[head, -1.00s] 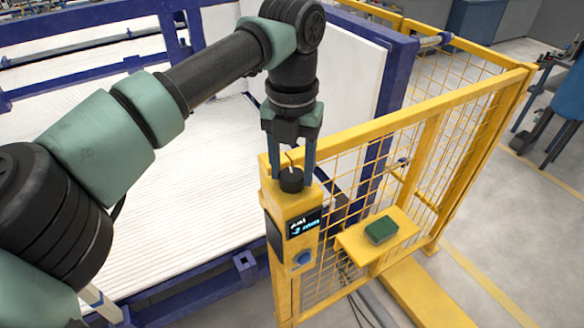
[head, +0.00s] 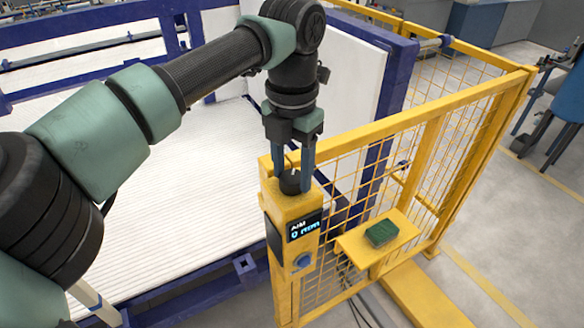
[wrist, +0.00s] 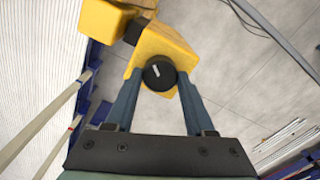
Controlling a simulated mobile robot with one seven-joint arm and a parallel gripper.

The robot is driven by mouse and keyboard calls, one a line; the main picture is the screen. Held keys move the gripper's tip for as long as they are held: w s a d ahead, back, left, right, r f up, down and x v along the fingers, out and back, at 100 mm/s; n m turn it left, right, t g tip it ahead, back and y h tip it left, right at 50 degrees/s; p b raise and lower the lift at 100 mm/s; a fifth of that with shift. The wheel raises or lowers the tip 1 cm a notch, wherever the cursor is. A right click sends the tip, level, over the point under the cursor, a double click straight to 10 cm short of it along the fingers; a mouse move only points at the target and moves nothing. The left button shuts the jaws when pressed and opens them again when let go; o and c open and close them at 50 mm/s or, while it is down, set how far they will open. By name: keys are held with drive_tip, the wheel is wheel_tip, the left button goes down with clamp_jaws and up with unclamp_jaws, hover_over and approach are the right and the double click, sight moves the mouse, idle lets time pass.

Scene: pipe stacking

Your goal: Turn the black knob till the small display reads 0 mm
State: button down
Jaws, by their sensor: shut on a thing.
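The black knob (head: 290,184) sits on top of the yellow control box (head: 281,213). The small display (head: 305,226) on the box's front reads "AIM" and "0 mm". My gripper (head: 294,188) points down at the box with its blue fingers on either side of the knob, shut on it. In the wrist view my gripper's fingertips (wrist: 158,76) flank the knob.
A yellow shelf (head: 352,245) with a green block (head: 381,232) juts out at the right. Yellow mesh fencing (head: 440,140) runs behind. A white ribbed bed (head: 175,200) lies left.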

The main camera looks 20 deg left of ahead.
sight(292, 177)
drive_tip(key=shift+r, duration=0.15)
drive_tip(key=shift+c, duration=1.3)
unclamp_jaws()
wheel_tip(292, 177, up, 13)
drive_tip(key=b, duration=0.2)
drive_tip(key=shift+b, duration=0.4)
